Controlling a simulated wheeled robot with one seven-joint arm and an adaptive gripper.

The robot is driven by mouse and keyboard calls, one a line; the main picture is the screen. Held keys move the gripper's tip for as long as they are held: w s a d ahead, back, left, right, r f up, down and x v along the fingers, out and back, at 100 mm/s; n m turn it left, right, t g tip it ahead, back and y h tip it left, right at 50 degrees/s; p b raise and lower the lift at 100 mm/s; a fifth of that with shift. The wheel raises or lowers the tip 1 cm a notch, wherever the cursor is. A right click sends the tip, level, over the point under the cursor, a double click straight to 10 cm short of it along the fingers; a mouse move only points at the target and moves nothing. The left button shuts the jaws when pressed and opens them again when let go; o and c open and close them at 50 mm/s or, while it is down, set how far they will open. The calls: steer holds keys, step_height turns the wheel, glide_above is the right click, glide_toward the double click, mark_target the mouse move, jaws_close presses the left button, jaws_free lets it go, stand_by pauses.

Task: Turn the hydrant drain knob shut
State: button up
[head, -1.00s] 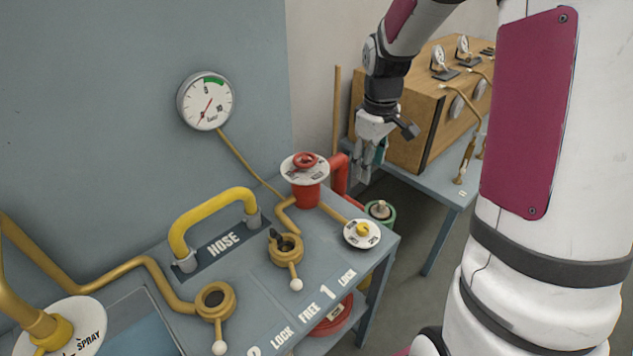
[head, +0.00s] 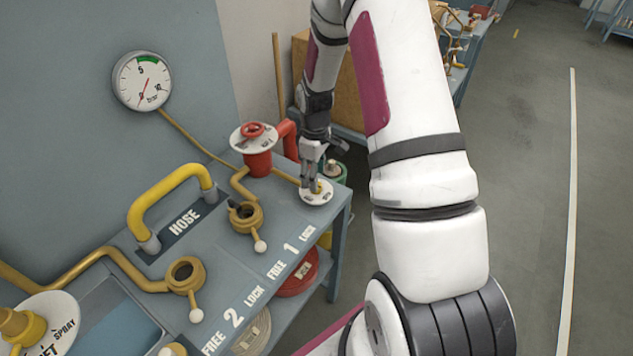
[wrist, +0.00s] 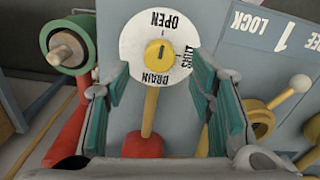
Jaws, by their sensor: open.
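The drain knob (wrist: 159,52) is a small yellow knob on a round white plate (wrist: 136,38) marked OPEN, SHUT and DRAIN. In the wrist view its pointer mark faces the OPEN side. In the head view the plate (head: 316,198) lies at the bench's far right corner, and the knob is partly hidden by my fingers. My gripper (head: 316,184) points down just above the plate. In the wrist view my open gripper (wrist: 163,92) has one teal-padded finger on each side of the knob, with clear gaps. The red hydrant (head: 258,160) stands to the left.
A yellow hose handle (head: 175,200) and brass couplings (head: 246,217) with white-tipped levers stand left on the bench. A gauge (head: 142,81) hangs on the wall. A green reel (wrist: 68,45) sits beyond the bench edge. Open floor (head: 530,200) lies right.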

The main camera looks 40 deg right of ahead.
steer(key=shift+f, duration=1.75)
steer(key=c, duration=1.2)
